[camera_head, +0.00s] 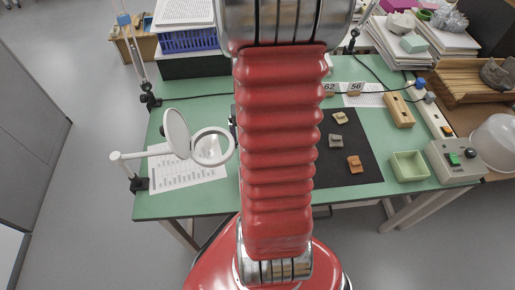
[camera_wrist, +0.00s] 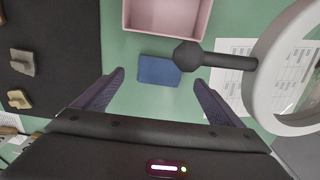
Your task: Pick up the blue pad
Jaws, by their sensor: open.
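The blue pad (camera_wrist: 158,70) is a small flat dark-blue rectangle lying on the green table (camera_wrist: 235,20). In the wrist view it lies ahead of my gripper (camera_wrist: 160,78), between the lines of its two fingers. My gripper is open, with nothing held between the fingers. A dark round knob (camera_wrist: 187,56) of the magnifier overlaps the pad's right end in this view. In the head view my red arm covers the middle of the table, and neither the pad nor my gripper can be seen there.
A pink tray (camera_wrist: 167,27) stands just beyond the pad. The magnifier's white ring (camera_wrist: 262,70) is to the right. A black mat (camera_head: 353,181) holds sherds, including an orange-brown one (camera_head: 355,164). A pale green tray (camera_head: 409,176) stands at the table's right.

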